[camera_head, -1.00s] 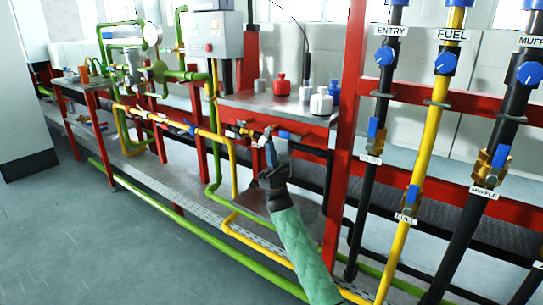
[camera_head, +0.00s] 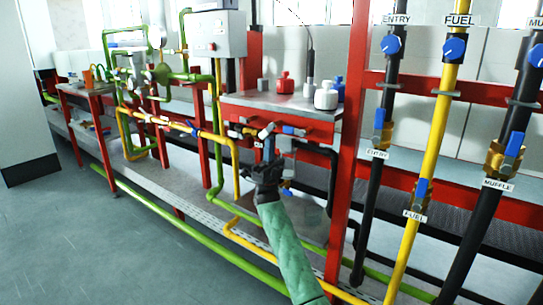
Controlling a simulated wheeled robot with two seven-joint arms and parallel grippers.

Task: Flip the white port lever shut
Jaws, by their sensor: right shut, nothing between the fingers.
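The white port lever (camera_head: 266,131) is a small pale handle on the front of the red bench frame, just below the metal bench top. It stands tilted, with its upper end to the right. My right gripper (camera_head: 269,146), at the end of a green-sleeved arm, is shut and empty. Its fingertips are right at or just below the lever; I cannot tell whether they touch. The fingers hide part of the fitting behind the lever. A blue lever (camera_head: 293,131) sits just to the right of the white one. My left gripper is not in view.
Bottles stand on the bench top (camera_head: 262,98), including a red one (camera_head: 285,84) and white ones (camera_head: 326,97). A red upright post (camera_head: 349,150) stands close on the right. Yellow pipes (camera_head: 232,165) run on the left. The grey floor at left is clear.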

